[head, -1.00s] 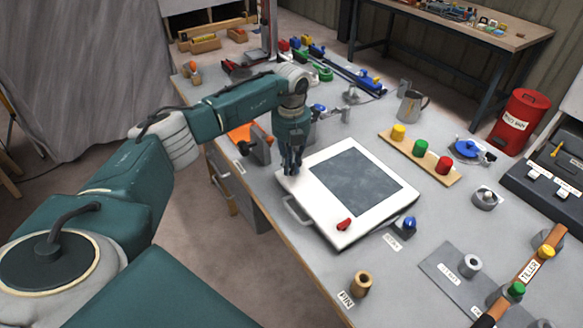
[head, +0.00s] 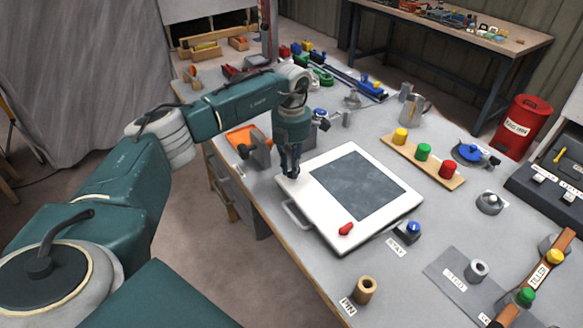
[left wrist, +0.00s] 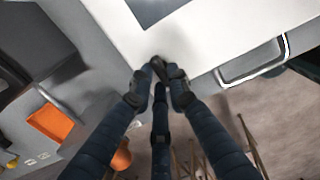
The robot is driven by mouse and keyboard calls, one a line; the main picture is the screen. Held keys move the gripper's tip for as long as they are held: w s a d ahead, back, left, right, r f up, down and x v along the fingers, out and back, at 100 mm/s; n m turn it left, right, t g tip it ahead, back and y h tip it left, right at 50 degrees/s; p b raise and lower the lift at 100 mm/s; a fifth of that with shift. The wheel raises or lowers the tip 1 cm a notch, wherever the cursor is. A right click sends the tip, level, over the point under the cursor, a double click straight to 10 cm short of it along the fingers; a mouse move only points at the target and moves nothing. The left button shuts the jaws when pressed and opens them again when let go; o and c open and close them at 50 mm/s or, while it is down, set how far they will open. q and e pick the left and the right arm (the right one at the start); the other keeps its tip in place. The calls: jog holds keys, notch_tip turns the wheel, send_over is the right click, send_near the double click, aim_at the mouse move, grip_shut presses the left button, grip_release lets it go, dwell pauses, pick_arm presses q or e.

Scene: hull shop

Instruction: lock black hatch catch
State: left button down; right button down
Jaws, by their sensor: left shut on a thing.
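The hatch is a white panel (head: 402,212) with a dark grey window, lying on the grey bench. My left gripper (head: 291,174) points down at the hatch's far-left corner. In the left wrist view its fingers (left wrist: 158,72) are shut on the black catch (left wrist: 157,66), a small dark lever at the white edge. In the head view the fingers hide most of the catch, so its exact angle cannot be told. A red catch (head: 346,229) sits at the hatch's near corner, apart from the gripper. My right gripper is out of view.
A metal handle (head: 296,215) sticks out from the hatch's left side. An orange object (head: 243,137) in a grey holder stands close behind the gripper. A board with yellow, green and red knobs (head: 423,151) lies beyond the hatch.

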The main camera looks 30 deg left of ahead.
pick_arm(q)
jog(key=shift+r, duration=0.1)
dwell(0.4)
jog(key=c, duration=1.7)
grip_release()
jog(key=shift+o, duration=0.2)
notch_tip(320, 180, up, 12)
